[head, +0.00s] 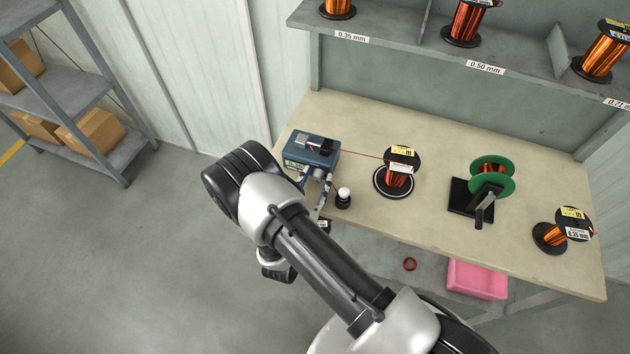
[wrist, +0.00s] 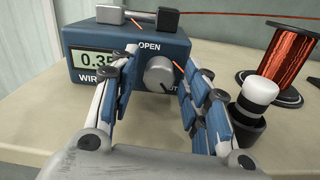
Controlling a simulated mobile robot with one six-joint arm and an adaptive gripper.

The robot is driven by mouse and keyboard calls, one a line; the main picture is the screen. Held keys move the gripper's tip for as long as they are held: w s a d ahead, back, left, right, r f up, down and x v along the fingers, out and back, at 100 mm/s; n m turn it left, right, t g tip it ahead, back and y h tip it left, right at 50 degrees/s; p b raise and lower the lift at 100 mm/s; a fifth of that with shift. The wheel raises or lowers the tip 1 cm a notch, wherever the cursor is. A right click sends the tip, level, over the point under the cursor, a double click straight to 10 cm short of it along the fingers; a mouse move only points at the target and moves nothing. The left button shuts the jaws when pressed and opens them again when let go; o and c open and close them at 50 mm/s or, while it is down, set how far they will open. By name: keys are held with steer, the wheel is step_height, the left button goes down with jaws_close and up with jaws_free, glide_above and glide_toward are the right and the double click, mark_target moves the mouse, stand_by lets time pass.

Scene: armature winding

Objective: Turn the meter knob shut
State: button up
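The wire meter (wrist: 85,45) is a blue box with a green display reading about 0.35, and it stands at the left end of the bench in the head view (head: 322,160). Its grey round knob (wrist: 158,74) is on the front face, below the word OPEN. The lettering at its lower right is partly hidden, with only its end showing. Short orange marks show at the knob. My gripper (wrist: 160,62) is open in front of the meter, one finger on each side of the knob. Gaps show between fingers and knob; contact is not clear.
A black post with a white top (wrist: 258,97) stands just right of my right finger. A copper wire (head: 358,155) runs from the meter to a spool (head: 398,180). A green spool on a winder (head: 490,183) and another spool (head: 550,237) stand farther right.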

stand_by(0.3)
steer(key=v, duration=1.2)
steer(key=s+d+r+m+g+h, duration=0.2)
steer(key=d+r+m+g+h, duration=0.5)
steer(key=d+r+m+g, duration=0.95)
steer(key=s+d+r+m+g+y, duration=0.1)
steer(key=s+d+r+m+y, duration=0.4)
steer(key=s+r+m, duration=0.3)
steer(key=s+a+r+m+t+y, duration=0.3)
steer(key=s+r+m+t+y, duration=0.1)
steer(key=r+m+t+y, duration=0.1)
step_height(320, 180, up, 3)
steer(key=m+y, duration=0.1)
steer(key=y, duration=0.1)
steer(key=shift+s+a+y, duration=0.2)
steer(key=shift+y, duration=0.2)
